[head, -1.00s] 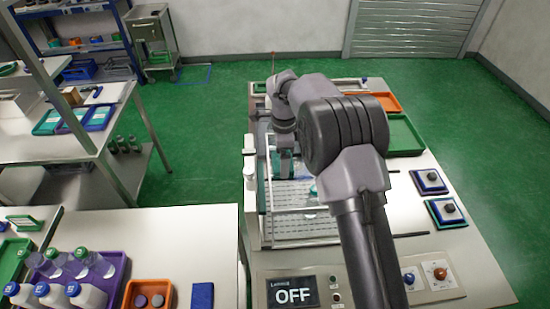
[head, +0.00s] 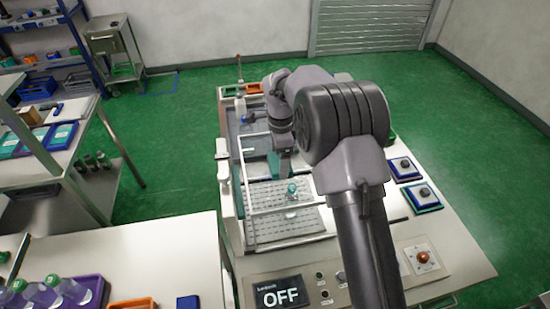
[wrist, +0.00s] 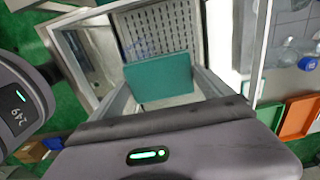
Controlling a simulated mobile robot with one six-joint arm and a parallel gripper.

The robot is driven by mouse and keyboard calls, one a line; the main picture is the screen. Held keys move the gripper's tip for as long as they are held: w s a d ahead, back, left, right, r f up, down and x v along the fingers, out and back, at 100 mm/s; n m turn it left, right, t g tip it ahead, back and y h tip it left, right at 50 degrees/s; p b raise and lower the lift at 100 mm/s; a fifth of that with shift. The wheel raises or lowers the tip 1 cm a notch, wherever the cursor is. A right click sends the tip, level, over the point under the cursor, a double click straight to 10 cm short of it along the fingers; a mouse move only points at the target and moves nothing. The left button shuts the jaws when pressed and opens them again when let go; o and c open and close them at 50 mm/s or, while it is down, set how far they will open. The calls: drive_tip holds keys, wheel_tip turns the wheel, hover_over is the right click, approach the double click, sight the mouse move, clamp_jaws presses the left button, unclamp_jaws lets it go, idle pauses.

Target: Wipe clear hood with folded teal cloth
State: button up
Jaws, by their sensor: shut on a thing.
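The folded teal cloth (wrist: 158,80) is a flat rectangle between my gripper's two fingers (wrist: 160,92) in the wrist view, and my gripper is shut on it. In the head view my gripper (head: 283,165) points down over the machine, with my arm covering part of it. The clear hood (head: 285,209) shows mainly as a pale frame over the perforated bed; its see-through panels are hard to make out. The cloth appears to be above or beside the hood's frame; I cannot tell whether it touches a panel.
A small teal-capped bottle (head: 292,190) shows at the perforated bed. The display (head: 281,296) reads OFF. A green tray (wrist: 270,113) and an orange tray (wrist: 299,117) are at the side. A side table (head: 150,255) stands left.

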drive_tip(key=shift+s, duration=0.45)
drive_tip(key=shift+s+a, duration=0.15)
drive_tip(key=shift+a, duration=0.75)
drive_tip(key=shift+s+a, duration=0.1)
drive_tip(key=shift+a, duration=0.8)
drive_tip(key=shift+s+a+f+b, duration=0.1)
drive_tip(key=shift+s+a+b, duration=0.15)
drive_tip(key=shift+a, duration=0.5)
drive_tip(key=shift+s+a+f+b, duration=0.1)
drive_tip(key=shift+s+a+b, duration=0.1)
drive_tip(key=shift+a, duration=0.55)
drive_tip(key=shift+s+a+r, duration=0.1)
drive_tip(key=shift+s+a, duration=0.05)
drive_tip(key=shift+a, duration=0.8)
drive_tip(key=shift+s+a+r, duration=0.1)
drive_tip(key=shift+s+a, duration=0.05)
drive_tip(key=shift+a, duration=0.8)
wheel_tip(320, 180, up, 6)
drive_tip(key=p, duration=0.4)
